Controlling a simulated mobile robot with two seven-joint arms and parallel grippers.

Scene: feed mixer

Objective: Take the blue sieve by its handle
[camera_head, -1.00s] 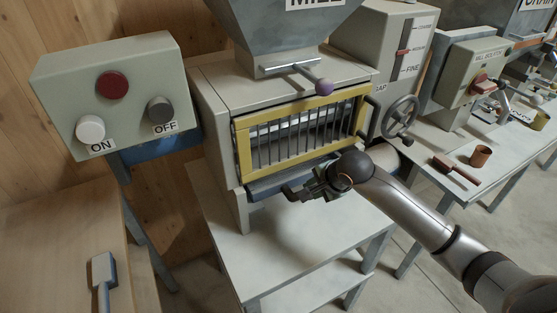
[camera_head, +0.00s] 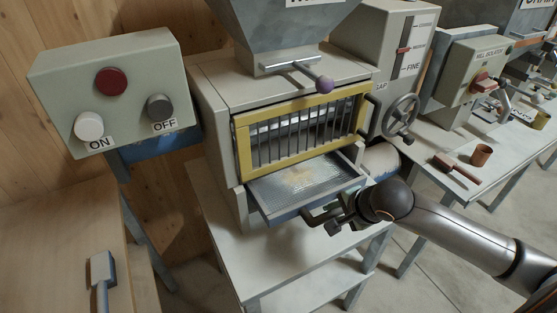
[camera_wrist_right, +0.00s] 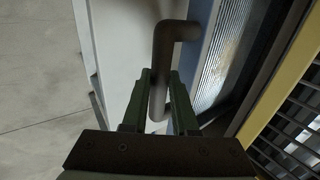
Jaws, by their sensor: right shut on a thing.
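The blue sieve (camera_head: 300,186) is a shallow tray with a metal mesh and a blue front, partly slid out below the yellow barred guard of the mill. A little pale material lies on its mesh. Its dark bent handle (camera_wrist_right: 163,60) sticks out from the front and runs between my right fingers in the right wrist view. My right gripper (camera_head: 335,218) is shut on this handle in front of the sieve. The gripper also shows in the right wrist view (camera_wrist_right: 158,100). The sieve's back part is hidden inside the mill. My left gripper is not in view.
The yellow guard (camera_head: 243,150) stands right above the sieve. A handwheel (camera_head: 400,118) is at its right. A white table (camera_head: 240,262) lies below. A button box (camera_head: 112,95) is at the left. A brush (camera_head: 455,168) and a brown cup (camera_head: 481,155) lie at the right.

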